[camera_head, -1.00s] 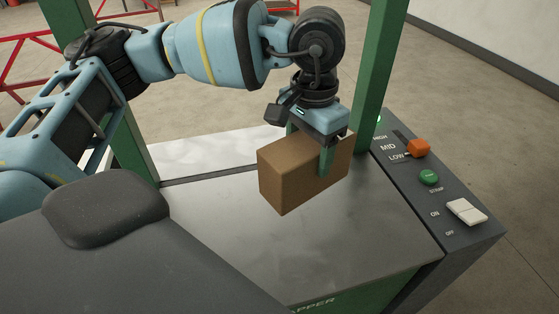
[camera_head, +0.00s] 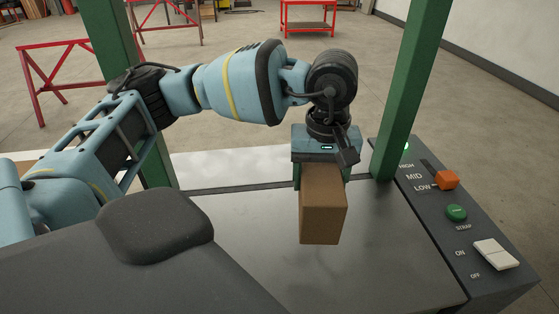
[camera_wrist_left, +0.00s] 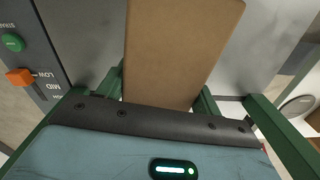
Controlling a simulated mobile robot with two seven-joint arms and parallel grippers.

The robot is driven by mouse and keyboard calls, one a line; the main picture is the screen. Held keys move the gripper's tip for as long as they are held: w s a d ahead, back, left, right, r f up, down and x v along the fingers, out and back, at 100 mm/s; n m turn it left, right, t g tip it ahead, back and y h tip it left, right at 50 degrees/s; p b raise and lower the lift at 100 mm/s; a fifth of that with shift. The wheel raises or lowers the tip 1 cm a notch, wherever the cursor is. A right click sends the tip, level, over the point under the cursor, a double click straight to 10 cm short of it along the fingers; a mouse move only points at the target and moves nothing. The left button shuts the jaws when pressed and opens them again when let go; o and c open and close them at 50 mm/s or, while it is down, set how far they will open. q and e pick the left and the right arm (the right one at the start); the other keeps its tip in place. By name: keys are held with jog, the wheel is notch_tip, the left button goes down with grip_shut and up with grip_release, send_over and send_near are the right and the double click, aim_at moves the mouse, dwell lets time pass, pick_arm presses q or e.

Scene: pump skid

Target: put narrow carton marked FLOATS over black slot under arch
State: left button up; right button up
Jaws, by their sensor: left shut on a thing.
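A plain brown narrow carton (camera_head: 323,215) is held upright below my left gripper (camera_head: 322,176), with a narrow face toward the head camera. No FLOATS marking shows on its visible faces. The gripper's green fingers are shut on its two sides; the wrist view also shows the carton (camera_wrist_left: 180,50) between them. The black slot (camera_head: 235,187) is a thin dark line across the steel top, running toward the carton and partly hidden behind it. The green arch (camera_head: 412,85) shows as two posts. The carton appears above the top, near the slot; exact clearance cannot be told. My right gripper is out of view.
The steel top (camera_head: 400,240) is clear around the carton. A dark control panel (camera_head: 470,235) on the right carries an orange knob (camera_head: 447,180), a green STRAP button (camera_head: 456,213) and a white switch (camera_head: 496,254). Red stands are far behind.

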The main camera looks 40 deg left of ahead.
pick_arm(q)
jog(key=shift+a+f+n, duration=0.35)
jog(key=shift+a+n, duration=0.05)
jog(key=shift+n, duration=0.7)
jog(key=s+a+f+m, duration=0.1)
jog(key=a+m, duration=0.3)
jog(key=m, duration=0.8)
jog(key=s+a+f+m+b, duration=0.1)
jog(key=a+f+m, duration=0.2)
jog(key=m, duration=0.9)
jog(key=s+a+f+m, duration=0.2)
jog(key=a+m, duration=0.5)
jog(key=m, duration=0.5)
jog(key=shift+a+f+b, duration=0.2)
jog(key=shift+f+b, duration=0.15)
jog(key=shift+f, duration=0.1)
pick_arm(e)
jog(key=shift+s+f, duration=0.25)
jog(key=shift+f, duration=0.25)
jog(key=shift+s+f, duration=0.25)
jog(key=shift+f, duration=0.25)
pick_arm(q)
jog(key=w+a+f, duration=0.1)
jog(key=w+a, duration=0.1)
jog(key=w, duration=1.3)
jog(key=shift+a+f, duration=0.2)
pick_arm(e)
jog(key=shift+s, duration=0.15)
pick_arm(q)
jog(key=shift+w, duration=0.2)
